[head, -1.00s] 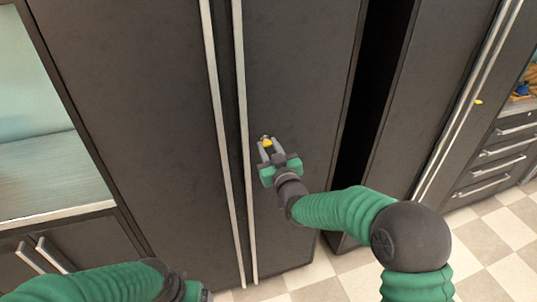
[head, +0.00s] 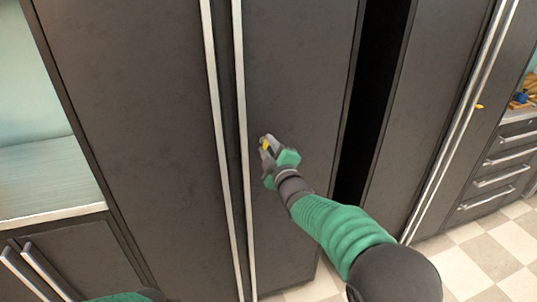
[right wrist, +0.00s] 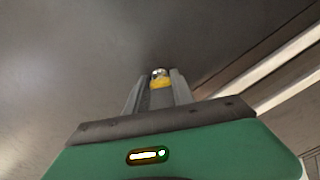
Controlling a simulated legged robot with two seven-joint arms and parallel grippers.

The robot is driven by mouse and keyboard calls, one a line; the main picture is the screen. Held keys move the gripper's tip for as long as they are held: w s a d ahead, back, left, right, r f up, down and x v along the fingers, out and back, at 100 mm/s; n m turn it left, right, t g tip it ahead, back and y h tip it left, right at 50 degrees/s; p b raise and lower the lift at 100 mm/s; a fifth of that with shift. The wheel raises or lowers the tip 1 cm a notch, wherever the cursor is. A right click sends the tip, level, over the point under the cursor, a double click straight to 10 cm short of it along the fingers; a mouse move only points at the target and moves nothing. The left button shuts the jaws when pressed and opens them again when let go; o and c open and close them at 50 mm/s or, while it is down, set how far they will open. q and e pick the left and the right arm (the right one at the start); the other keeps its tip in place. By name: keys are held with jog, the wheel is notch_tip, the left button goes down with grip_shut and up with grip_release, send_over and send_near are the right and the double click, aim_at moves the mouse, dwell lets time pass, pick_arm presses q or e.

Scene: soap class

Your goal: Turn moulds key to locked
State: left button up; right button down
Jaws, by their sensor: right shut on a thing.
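A small yellow key (head: 265,146) sits in a lock on the dark door (head: 295,75) of a tall cabinet, just right of its long handle. My right gripper (head: 266,147) is shut on the key, its body rolled sideways in the head view. In the right wrist view the yellow key (right wrist: 160,83) shows between the fingertips, with the silver lock (right wrist: 159,72) just beyond it. The fingers hide part of the key, and I cannot read any lock marking. My left gripper is out of view; only a bit of its green arm shows at the bottom edge.
Long metal handles (head: 240,120) run down the cabinet doors left of my right gripper. A dark gap separates this cabinet from another at right, which has its own yellow key (head: 479,106). Drawers (head: 500,170) stand far right. Checkered floor (head: 485,255) is clear.

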jog(key=n+b, duration=0.1)
jog(key=n, duration=0.1)
jog(key=n+b, duration=0.1)
jog(key=n, duration=0.1)
jog(key=n+b, duration=0.1)
jog(key=shift+a+f+n+b, duration=0.1)
jog(key=shift+f+n+b, duration=0.15)
jog(key=shift+n+b, duration=0.15)
jog(key=shift+s, duration=0.1)
jog(key=c, duration=1.5)
grip_release()
jog(key=o, duration=0.4)
jog(key=shift+a+r, duration=0.1)
